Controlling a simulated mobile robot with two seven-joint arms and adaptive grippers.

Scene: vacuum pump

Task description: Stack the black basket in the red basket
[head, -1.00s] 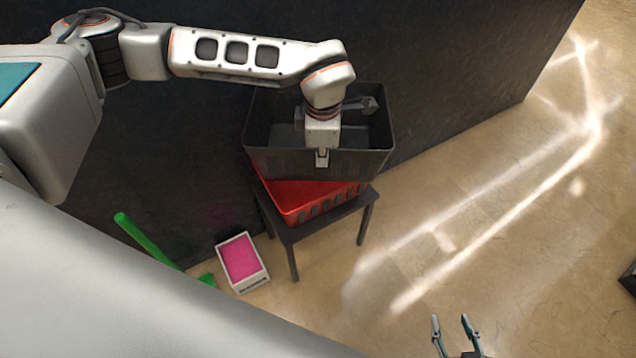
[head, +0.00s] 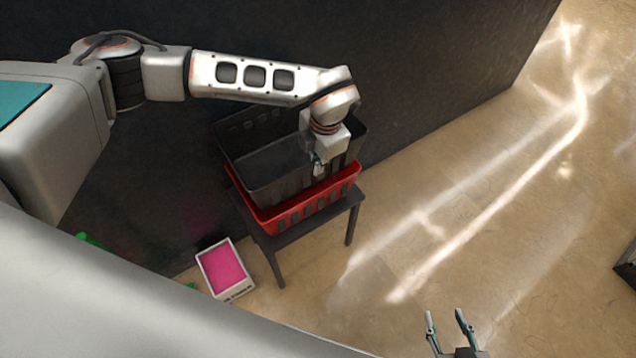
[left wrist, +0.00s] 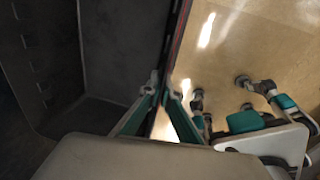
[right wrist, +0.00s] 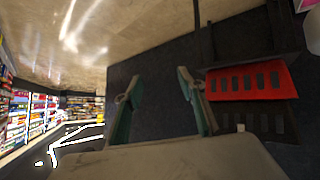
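The red basket (head: 300,208) sits on a small dark table. The black basket (head: 270,160) is upright, with its lower part inside the red basket's rim; I cannot tell whether it rests on the bottom. My left gripper (head: 319,168) is at the black basket's front right wall. In the left wrist view its fingers (left wrist: 161,92) straddle the black basket's wall (left wrist: 120,50), closed on it. A thin red edge of the red basket (left wrist: 179,38) shows beside it. My right gripper (head: 446,315) is open and empty over the floor, its fingers apart in the right wrist view (right wrist: 153,88).
The dark table (head: 287,239) stands against a dark wall (head: 430,70). A white box with a pink top (head: 224,268) is on the floor at its left. A green object (head: 88,239) is partly hidden. Shelves (right wrist: 70,105) show in the right wrist view.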

